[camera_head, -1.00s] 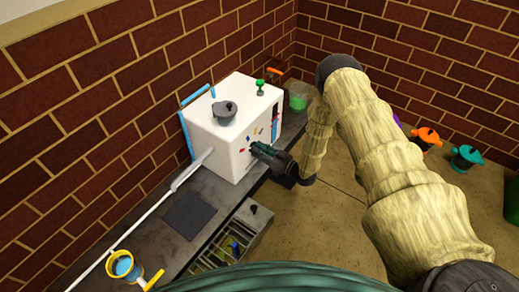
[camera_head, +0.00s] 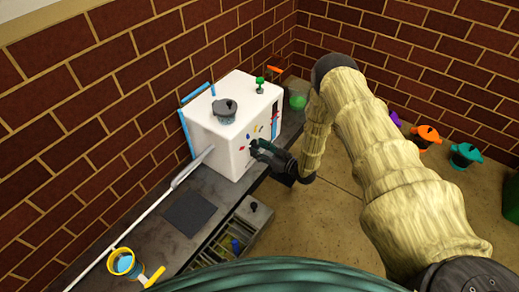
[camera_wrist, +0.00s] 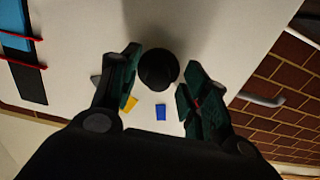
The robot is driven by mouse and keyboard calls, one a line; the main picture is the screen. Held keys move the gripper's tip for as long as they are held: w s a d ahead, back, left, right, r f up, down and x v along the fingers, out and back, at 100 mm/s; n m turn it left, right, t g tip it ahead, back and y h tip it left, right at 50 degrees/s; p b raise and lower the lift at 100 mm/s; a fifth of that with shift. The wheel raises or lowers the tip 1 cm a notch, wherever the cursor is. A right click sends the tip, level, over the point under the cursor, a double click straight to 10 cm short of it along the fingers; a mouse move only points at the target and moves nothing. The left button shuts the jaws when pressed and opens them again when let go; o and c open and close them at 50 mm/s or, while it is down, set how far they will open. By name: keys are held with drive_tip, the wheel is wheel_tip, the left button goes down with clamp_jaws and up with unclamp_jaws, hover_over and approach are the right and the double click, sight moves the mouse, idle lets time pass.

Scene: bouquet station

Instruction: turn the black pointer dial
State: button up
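The black dial (camera_wrist: 158,70) shows in the wrist view as a round dark knob on a white panel, between my two fingers. My gripper (camera_wrist: 160,82) is open, with one finger on each side of the dial and visible gaps to both. Yellow (camera_wrist: 129,104) and blue (camera_wrist: 161,112) marks lie on the panel near it. I cannot make out the dial's pointer direction. In the head view my gripper (camera_head: 258,148) is at the front face of the white box (camera_head: 222,150); it mostly hides the dial there.
The box stands on a dark bench (camera_head: 222,190) against a brick wall. A grey pot-like knob (camera_head: 225,110) and a green valve (camera_head: 260,85) are on its top. A slotted grey tray (camera_head: 228,240) and a yellow-rimmed cup (camera_head: 124,264) are nearer. Orange (camera_head: 428,136) and teal (camera_head: 465,154) pots stand right.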

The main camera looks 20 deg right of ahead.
drive_tip(key=v, duration=1.2)
idle(0.6)
